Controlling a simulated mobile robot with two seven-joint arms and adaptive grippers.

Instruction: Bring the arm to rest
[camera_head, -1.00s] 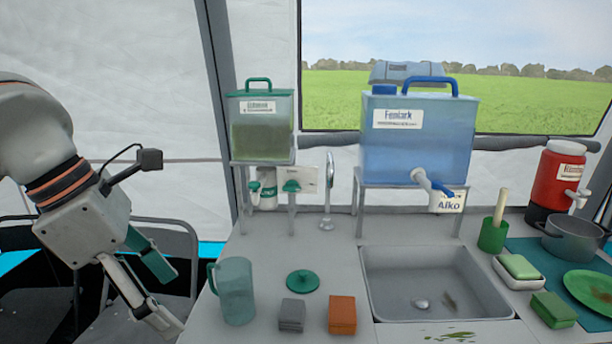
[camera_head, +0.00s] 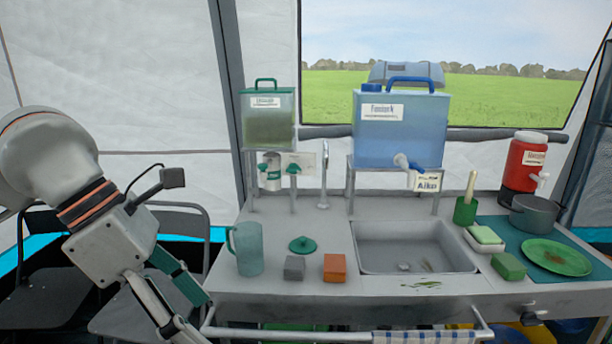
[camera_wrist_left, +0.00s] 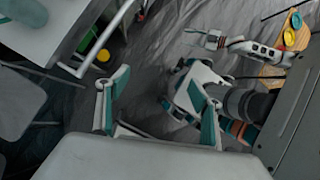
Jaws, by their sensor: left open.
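My left gripper (camera_head: 192,316) is low at the left in the head view, with its fingers pointing down and to the right. It is open, with nothing seen between its fingers. It is in front of and to the left of the kitchen counter (camera_head: 300,225), apart from the things on it. In the left wrist view, the fingers of my left gripper (camera_wrist_left: 160,95) stand apart with their teal pads, over the grey floor. My right gripper does not show in the head view.
A towel rail (camera_head: 345,334) runs along the counter's front, close to the gripper. A teal pitcher (camera_head: 248,250) stands at the counter's left end. Grey chairs (camera_head: 185,225) stand behind my left arm. Red and blue water containers stand on the counter's far side.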

